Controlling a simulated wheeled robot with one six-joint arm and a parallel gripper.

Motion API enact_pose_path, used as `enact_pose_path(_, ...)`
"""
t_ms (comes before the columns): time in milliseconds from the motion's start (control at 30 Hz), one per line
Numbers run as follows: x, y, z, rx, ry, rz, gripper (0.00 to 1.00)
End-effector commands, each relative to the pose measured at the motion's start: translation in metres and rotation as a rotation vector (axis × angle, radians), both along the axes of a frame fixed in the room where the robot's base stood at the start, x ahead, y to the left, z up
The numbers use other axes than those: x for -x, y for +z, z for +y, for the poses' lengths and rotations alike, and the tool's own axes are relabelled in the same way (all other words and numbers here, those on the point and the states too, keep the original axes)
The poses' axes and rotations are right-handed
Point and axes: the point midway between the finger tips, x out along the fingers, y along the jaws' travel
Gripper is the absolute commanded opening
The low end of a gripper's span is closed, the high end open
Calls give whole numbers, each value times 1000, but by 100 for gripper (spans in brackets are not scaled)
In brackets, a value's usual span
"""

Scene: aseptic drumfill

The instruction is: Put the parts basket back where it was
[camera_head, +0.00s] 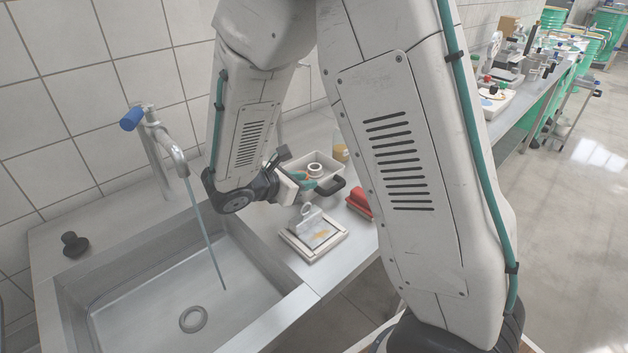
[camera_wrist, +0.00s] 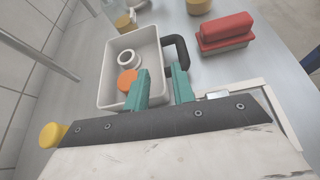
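The parts basket is a pale grey open bin with a black loop handle (camera_wrist: 181,52). A white ring (camera_wrist: 127,58) and an orange disc (camera_wrist: 126,80) lie inside. My gripper (camera_wrist: 161,84) has teal fingers set apart at the handle-side wall. One finger is over the inside, the other outside by the handle's near end. Contact cannot be told. It also shows in the head view (camera_head: 307,181).
A red-topped block (camera_wrist: 226,30) lies right of the basket. A framed pale tray (camera_head: 314,236) sits nearer, beside the sink (camera_head: 190,290) and its blue-knobbed tap (camera_head: 133,117). Yellow-topped containers stand behind the basket. Bare counter shows between the basket and red block.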

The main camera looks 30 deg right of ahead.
Motion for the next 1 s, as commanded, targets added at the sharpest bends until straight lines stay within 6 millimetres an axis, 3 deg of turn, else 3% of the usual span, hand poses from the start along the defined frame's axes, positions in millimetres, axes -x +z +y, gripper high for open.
enact_pose_path(200, 5, 8, 3, -13, -24, -16, 25)
enact_pose_path(333, 25, 30, -9, -82, -144, -92, 25)
enact_pose_path(500, 82, 74, -27, -268, -451, -280, 25)
enact_pose_path(633, 128, 97, -28, -429, -691, -422, 25)
enact_pose_path(800, 183, 120, -15, -655, -988, -593, 25)
enact_pose_path(1000, 229, 140, 14, -921, -1280, -745, 25)
